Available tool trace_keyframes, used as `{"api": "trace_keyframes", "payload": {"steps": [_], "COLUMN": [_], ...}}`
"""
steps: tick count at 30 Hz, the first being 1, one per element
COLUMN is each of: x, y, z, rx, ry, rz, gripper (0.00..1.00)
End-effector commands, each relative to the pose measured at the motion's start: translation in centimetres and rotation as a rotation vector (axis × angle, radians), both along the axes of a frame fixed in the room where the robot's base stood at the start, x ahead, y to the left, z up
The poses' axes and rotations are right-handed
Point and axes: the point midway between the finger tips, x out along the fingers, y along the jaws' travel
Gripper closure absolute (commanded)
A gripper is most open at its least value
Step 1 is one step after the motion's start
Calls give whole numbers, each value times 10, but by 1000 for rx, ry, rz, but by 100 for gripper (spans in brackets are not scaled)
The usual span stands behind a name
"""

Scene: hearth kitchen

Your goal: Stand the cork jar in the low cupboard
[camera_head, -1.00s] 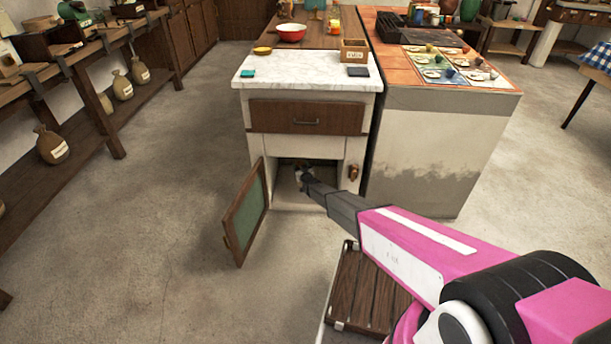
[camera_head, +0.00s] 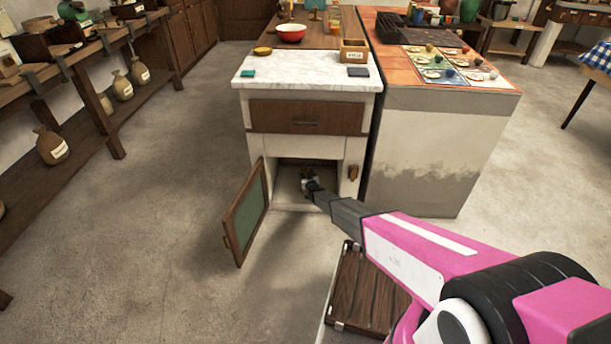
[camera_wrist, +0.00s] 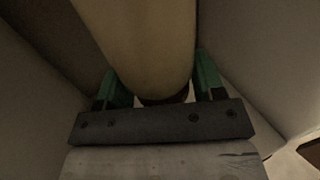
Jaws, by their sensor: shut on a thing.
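The low cupboard (camera_head: 283,172) stands open under the marble-topped counter, its green-panelled door (camera_head: 245,213) swung out to the left. My gripper (camera_head: 309,183) reaches into the cupboard opening. In the wrist view my gripper (camera_wrist: 164,90) has its two green fingers on either side of a pale, rounded jar body (camera_wrist: 142,45) and is shut on it. I take this to be the cork jar. Its top and base are outside the wrist view, and in the head view it is hardly distinguishable. I cannot tell whether it touches the cupboard floor.
Cupboard walls (camera_wrist: 245,55) close in on both sides in the wrist view. A drawer front (camera_head: 306,118) is above the opening. A tiled counter block (camera_head: 425,150) stands to the right. The floor left of the open door is clear.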

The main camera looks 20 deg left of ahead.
Motion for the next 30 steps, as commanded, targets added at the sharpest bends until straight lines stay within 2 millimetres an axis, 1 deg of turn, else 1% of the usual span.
{"api": "trace_keyframes", "payload": {"steps": [2,3,5,6,14,18,23,26,30], "x": [0,0,0,0,0,-1,-15,-29,-52], "y": [0,0,0,0,0,0,-11,-21,-37], "z": [-2,-3,-3,-3,-2,2,2,3,3], "rx": [1,0,0,0,0,0,-1,-1,-1], "ry": [-1,0,0,0,0,0,2,2,1], "rz": [0,0,0,0,0,0,0,0,0], "gripper": [94,34,15,12,12,12,12,12,12]}}
